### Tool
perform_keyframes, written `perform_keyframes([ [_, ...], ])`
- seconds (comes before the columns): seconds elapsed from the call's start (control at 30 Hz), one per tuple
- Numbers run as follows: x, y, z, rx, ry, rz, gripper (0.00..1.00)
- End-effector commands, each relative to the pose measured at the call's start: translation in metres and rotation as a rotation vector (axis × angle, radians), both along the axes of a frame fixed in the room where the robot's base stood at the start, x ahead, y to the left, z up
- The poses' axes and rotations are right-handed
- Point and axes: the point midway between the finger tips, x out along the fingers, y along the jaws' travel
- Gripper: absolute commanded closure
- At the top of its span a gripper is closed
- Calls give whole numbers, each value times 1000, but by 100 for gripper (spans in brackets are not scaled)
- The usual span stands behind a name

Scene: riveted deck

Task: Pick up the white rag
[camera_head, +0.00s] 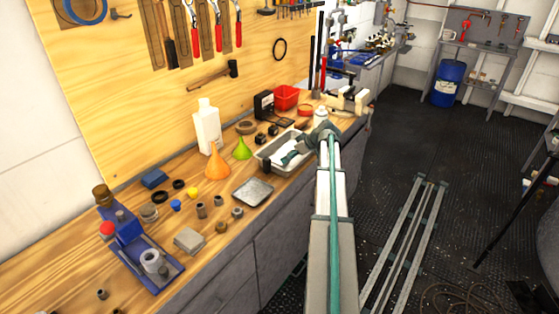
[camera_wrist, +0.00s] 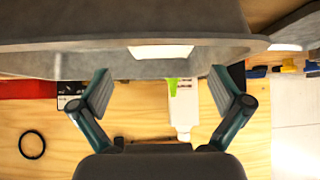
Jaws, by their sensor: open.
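A white patch (camera_wrist: 162,52), which looks like the white rag, lies inside the grey tray (camera_wrist: 60,66) in the wrist view. It is roughly centred between my fingers but beyond their tips.
A green funnel (camera_head: 242,149), an orange funnel (camera_head: 217,162) and a white bottle (camera_head: 207,126) stand left of the tray. A red bin (camera_head: 286,97) and a vise (camera_head: 350,98) are behind. A metal plate (camera_head: 253,192) lies in front. The pegboard wall borders the bench.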

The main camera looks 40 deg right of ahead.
Motion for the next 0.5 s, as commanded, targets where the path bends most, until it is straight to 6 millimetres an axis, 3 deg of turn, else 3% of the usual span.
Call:
perform_keyframes([
  [0.5, 33, 13, -30, 2, 3, 1, 0],
])
